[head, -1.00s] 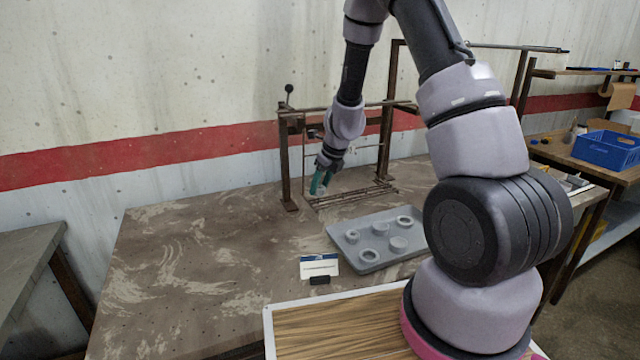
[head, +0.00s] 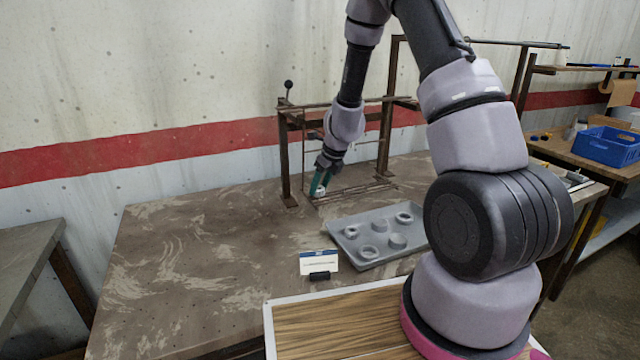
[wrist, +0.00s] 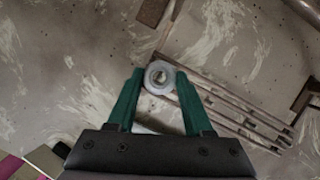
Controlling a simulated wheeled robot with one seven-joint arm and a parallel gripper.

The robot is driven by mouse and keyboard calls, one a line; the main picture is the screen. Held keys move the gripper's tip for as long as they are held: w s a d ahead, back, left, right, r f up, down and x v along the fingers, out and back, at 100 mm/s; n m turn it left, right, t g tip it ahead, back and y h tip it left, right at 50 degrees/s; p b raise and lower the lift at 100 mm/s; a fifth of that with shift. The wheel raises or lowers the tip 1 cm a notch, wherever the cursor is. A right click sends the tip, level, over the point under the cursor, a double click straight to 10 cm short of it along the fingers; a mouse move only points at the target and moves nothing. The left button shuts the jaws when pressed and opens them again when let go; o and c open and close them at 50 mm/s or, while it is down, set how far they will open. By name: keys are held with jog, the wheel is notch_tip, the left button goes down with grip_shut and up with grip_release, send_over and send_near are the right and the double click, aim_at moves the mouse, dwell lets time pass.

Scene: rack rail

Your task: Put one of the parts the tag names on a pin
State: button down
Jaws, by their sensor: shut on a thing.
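My gripper (head: 319,189) is at the left end of the low rack of rails (head: 355,192). In the wrist view its green fingers (wrist: 158,92) are shut on a pale grey ring-shaped part (wrist: 160,76) with a hole in the middle. The rack's rails (wrist: 235,113) run away to the lower right beside the part. I cannot tell whether the part touches a rail or pin. A grey tray (head: 372,262) holds several grey round parts, some ring-shaped. The tag (head: 319,262) is a white card with a blue strip on a black stand; its print is too small to read.
A rusty metal frame (head: 285,160) with posts and a top bar stands around the rack. The table (head: 190,255) is clear to the left. A blue crate (head: 608,147) stands on a side bench at the right.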

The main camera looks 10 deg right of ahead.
jog(key=shift+f, duration=0.7)
jog(key=shift+c, duration=1.1)
grip_release()
